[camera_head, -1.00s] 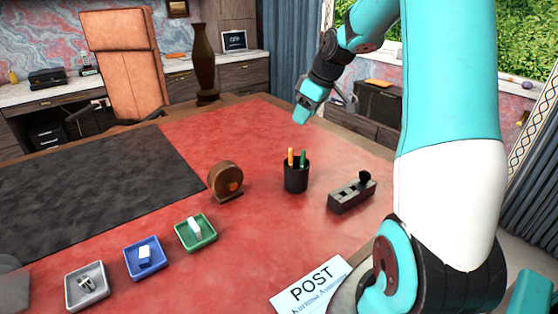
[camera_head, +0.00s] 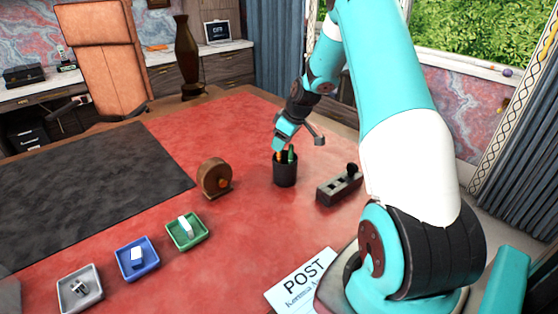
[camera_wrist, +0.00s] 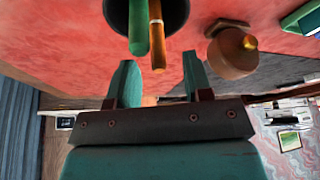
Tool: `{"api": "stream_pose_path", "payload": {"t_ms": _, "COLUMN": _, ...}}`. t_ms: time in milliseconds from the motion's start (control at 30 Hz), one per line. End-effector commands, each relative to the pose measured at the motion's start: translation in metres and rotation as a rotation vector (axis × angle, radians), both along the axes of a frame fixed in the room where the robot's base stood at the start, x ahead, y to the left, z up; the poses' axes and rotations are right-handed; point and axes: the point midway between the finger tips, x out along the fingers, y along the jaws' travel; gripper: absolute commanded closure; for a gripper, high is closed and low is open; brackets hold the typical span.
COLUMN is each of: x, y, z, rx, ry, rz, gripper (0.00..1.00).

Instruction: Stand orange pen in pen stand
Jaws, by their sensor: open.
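The black pen stand (camera_head: 285,174) stands upright on the red desk top. The orange pen (camera_wrist: 156,35) and a green pen (camera_wrist: 138,32) both stand in it, their upper ends sticking out. In the head view the orange pen (camera_head: 278,156) is left of the green pen (camera_head: 291,154). My gripper (camera_wrist: 158,60) is open and empty, close above the stand. In the wrist view the orange pen's end shows between the two fingers, apart from both. The green pen's end is nearer the left finger. The lower parts of both pens are hidden inside the stand.
A round wooden object (camera_head: 215,179) stands left of the stand. A grey slotted holder (camera_head: 339,189) is to its right. Green (camera_head: 203,237), blue (camera_head: 137,275) and grey (camera_head: 97,297) trays lie front left. A POST sheet (camera_head: 293,284) lies in front.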

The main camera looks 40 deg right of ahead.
Motion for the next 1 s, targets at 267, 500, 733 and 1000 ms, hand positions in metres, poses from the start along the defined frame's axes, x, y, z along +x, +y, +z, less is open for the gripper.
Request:
{"api": "stream_pose_path", "payload": {"t_ms": 267, "x": 0.017, "y": 0.005, "z": -0.032, "rx": 0.001, "ry": 0.003, "rz": 0.000, "gripper": 0.54}}
{"api": "stream_pose_path", "payload": {"t_ms": 500, "x": 0.018, "y": 0.005, "z": -0.034, "rx": -0.001, "ry": 0.000, "rz": -0.001, "gripper": 0.54}}
{"api": "stream_pose_path", "payload": {"t_ms": 733, "x": 0.018, "y": 0.005, "z": -0.034, "rx": 0.000, "ry": 0.000, "rz": -0.001, "gripper": 1.00}}
{"api": "stream_pose_path", "payload": {"t_ms": 1000, "x": 0.018, "y": 0.005, "z": -0.034, "rx": 0.000, "ry": 0.000, "rz": -0.001, "gripper": 1.00}}
